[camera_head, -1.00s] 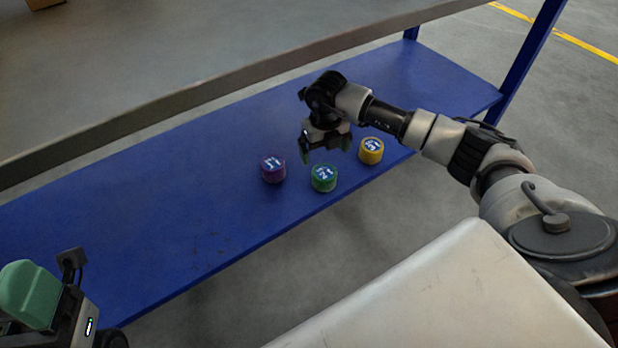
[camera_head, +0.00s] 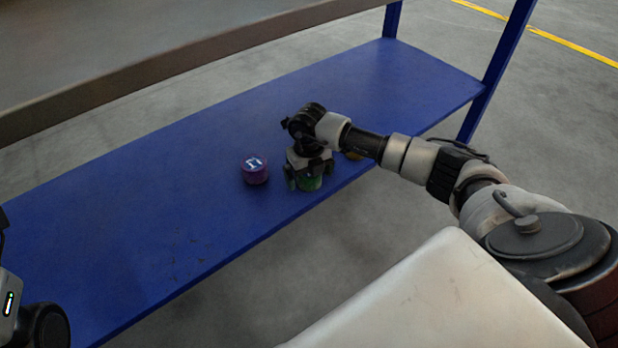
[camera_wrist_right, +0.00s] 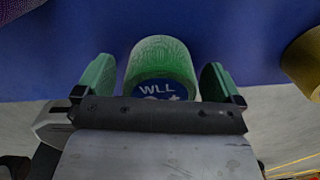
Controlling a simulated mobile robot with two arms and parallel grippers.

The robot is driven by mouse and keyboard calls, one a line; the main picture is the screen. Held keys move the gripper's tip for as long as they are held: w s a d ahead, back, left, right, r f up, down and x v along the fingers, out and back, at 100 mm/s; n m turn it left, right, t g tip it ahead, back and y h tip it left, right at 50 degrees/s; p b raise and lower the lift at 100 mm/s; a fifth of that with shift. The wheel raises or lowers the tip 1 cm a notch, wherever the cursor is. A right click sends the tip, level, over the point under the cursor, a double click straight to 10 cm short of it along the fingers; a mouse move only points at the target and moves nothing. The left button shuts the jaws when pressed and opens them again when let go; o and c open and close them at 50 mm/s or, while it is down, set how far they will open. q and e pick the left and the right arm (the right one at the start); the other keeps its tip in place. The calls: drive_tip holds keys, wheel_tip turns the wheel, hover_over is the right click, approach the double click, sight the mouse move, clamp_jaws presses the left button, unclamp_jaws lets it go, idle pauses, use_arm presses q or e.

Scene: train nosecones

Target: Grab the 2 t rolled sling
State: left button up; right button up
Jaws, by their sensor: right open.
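The green rolled sling (camera_head: 310,183), labelled 2t in the earlier head view, stands on the blue shelf (camera_head: 150,225) near its front edge. My right gripper (camera_head: 308,182) is over it with its fingers open, one on each side. In the right wrist view the green sling (camera_wrist_right: 161,60) sits between the two green fingertips (camera_wrist_right: 158,80), with a small gap at each side.
A purple rolled sling (camera_head: 255,170) stands just left of my right gripper. A yellow one (camera_head: 354,155) is to the right, mostly hidden behind my right arm; it also shows in the wrist view (camera_wrist_right: 303,62).

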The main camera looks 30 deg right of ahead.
drive_tip(key=shift+r, duration=0.1)
drive_tip(key=c, duration=1.1)
